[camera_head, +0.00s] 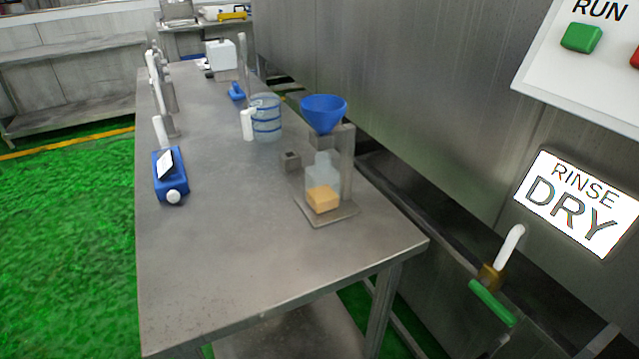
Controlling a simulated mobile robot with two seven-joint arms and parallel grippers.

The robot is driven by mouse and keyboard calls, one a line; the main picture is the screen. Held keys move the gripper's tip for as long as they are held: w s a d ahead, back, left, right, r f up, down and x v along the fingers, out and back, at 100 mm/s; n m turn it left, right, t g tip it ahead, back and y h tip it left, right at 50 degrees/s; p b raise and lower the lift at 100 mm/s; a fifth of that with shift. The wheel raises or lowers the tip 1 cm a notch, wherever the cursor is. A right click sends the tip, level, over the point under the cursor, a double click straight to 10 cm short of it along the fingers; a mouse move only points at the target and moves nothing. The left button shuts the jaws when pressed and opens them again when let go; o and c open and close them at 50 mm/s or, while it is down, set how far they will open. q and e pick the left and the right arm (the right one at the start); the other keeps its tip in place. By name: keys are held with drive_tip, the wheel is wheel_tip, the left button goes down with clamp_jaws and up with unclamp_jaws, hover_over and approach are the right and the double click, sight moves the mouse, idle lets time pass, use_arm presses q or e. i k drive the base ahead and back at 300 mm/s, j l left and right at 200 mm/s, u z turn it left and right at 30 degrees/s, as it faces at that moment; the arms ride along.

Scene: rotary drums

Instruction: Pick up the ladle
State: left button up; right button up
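I cannot pick out the ladle for certain. A small blue item (237,92) lies toward the far part of the steel table (225,240); its shape is too small to tell. Several pale, upright handle-like shapes (155,75) stand along the table's far left edge, and what they belong to is unclear. A clear jug with blue bands (266,122) and a white handle stands mid-table. Neither of my grippers is in view.
A blue funnel (324,112) sits on a metal stand above a clear bottle (316,172) with a yellow-orange block in front. A blue box (172,182) lies at the left edge. A steel machine wall with signs (575,203) flanks the right. The near tabletop is clear.

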sight(242, 43)
drive_tip(key=k+j, duration=0.15)
drive_tip(key=j, duration=0.15)
drive_tip(key=k+j, duration=0.1)
drive_tip(key=j, duration=0.2)
drive_tip(key=k+j, duration=0.15)
drive_tip(key=j, duration=0.55)
drive_tip(key=k+j, duration=0.15)
drive_tip(key=j, duration=0.65)
drive_tip(key=i+j+z, duration=0.15)
drive_tip(key=j, duration=0.25)
drive_tip(key=i+j, duration=0.15)
drive_tip(key=j, duration=0.25)
drive_tip(key=i+j, duration=0.1)
drive_tip(key=j, duration=0.25)
drive_tip(key=i+j, duration=0.25)
drive_tip(key=i+j+z, duration=0.1)
drive_tip(key=i+j, duration=0.15)
drive_tip(key=j, duration=0.2)
drive_tip(key=i+j, duration=0.2)
drive_tip(key=j, duration=0.2)
drive_tip(key=i+j, duration=0.25)
drive_tip(key=j+z, duration=0.05)
drive_tip(key=j, duration=0.05)
